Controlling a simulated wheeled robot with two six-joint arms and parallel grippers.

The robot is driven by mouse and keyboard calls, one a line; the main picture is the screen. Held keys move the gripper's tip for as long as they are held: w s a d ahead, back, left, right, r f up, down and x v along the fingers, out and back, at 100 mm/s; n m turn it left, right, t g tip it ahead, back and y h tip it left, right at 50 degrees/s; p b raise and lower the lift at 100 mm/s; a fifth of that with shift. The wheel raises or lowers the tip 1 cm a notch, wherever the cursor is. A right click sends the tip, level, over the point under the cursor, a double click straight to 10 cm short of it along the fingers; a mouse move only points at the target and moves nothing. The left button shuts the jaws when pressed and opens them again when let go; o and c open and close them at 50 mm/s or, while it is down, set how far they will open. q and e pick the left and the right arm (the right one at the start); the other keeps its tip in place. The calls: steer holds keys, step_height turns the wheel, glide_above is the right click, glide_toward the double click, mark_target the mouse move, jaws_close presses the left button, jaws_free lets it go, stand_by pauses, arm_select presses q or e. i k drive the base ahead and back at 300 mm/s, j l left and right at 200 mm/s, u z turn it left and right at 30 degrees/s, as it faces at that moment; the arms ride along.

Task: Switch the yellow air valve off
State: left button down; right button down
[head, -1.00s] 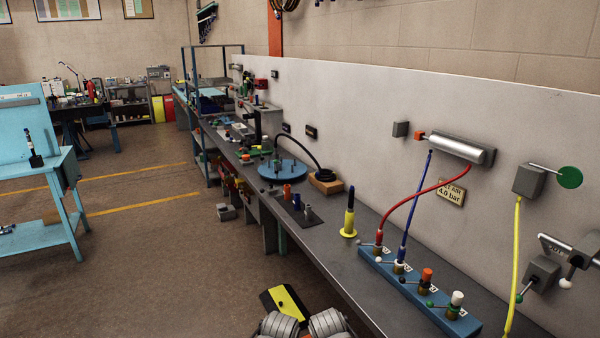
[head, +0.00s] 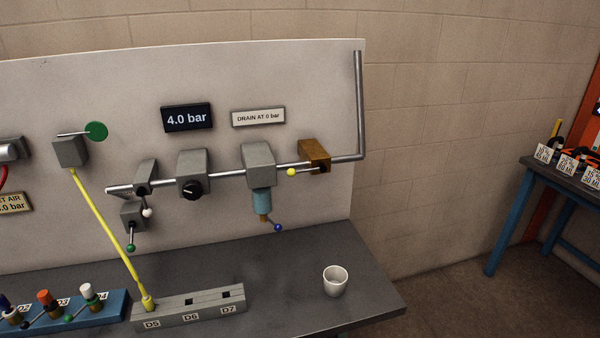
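The yellow air valve is a brass-coloured block (head: 314,155) on the metal pipe at the right end of the wall panel. Its lever ends in a yellow ball (head: 291,172), which sits to the left of the block, close to the line of the pipe. Neither of my grippers shows in the head view.
Grey units (head: 258,160) sit left of the valve on the same pipe, one with a blue-knobbed drain lever (head: 277,227). A display (head: 187,117) reads 4.0 bar. A white cup (head: 335,281) stands on the bench (head: 290,260). A yellow hose (head: 105,225) runs to a grey block (head: 190,309).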

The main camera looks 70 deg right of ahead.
mark_target(291, 171)
steer(key=z, duration=2.6)
